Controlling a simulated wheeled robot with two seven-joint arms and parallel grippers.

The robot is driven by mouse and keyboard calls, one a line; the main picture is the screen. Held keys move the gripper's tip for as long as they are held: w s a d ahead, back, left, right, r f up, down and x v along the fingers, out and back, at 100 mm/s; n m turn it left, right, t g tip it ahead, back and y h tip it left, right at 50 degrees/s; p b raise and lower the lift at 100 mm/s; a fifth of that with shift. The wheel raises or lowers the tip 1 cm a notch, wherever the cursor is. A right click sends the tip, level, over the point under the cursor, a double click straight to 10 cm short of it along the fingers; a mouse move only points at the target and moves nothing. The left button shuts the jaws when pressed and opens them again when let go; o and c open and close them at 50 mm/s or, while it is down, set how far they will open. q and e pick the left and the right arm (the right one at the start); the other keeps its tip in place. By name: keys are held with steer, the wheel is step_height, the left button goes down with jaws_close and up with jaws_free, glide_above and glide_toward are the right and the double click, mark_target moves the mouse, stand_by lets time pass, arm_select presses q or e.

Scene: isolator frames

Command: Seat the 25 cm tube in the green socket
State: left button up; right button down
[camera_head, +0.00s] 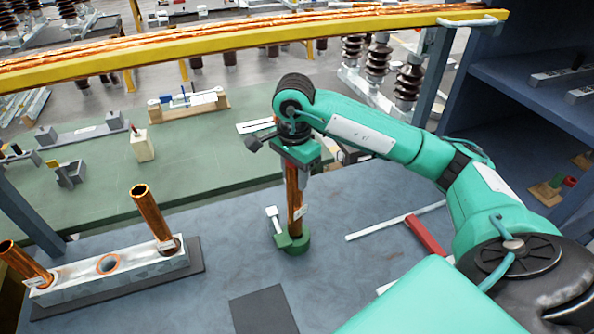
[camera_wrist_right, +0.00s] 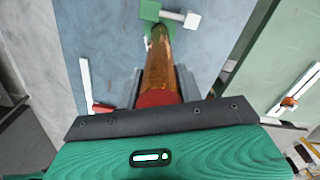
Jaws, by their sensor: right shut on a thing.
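My right gripper (camera_head: 297,168) is shut on a copper tube (camera_head: 294,200) and points down over the blue-grey bench. The tube stands about upright. Its lower end meets the green socket (camera_head: 293,244), which has a small white-tipped handle on its left. In the right wrist view the tube (camera_wrist_right: 161,65) runs away from between the fingers of the gripper (camera_wrist_right: 160,88), and its far end overlaps the green socket (camera_wrist_right: 149,12). I cannot tell how deep the end sits in the socket. My left gripper is not in view.
A pale rack (camera_head: 75,283) at left holds two tilted copper tubes, a left one (camera_head: 27,264) and a right one (camera_head: 152,215), with an empty ringed hole between them. A dark square plate (camera_head: 262,311) lies in front. A red block (camera_head: 426,236) and white rod lie right.

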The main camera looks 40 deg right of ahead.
mark_target(295, 193)
steer(key=shift+f+p, duration=1.05)
steer(key=shift+f, duration=2)
steer(key=c, duration=1.4)
jaws_free()
steer(key=shift+f, duration=0.15)
steer(key=o, duration=0.5)
steer(key=shift+s, duration=0.1)
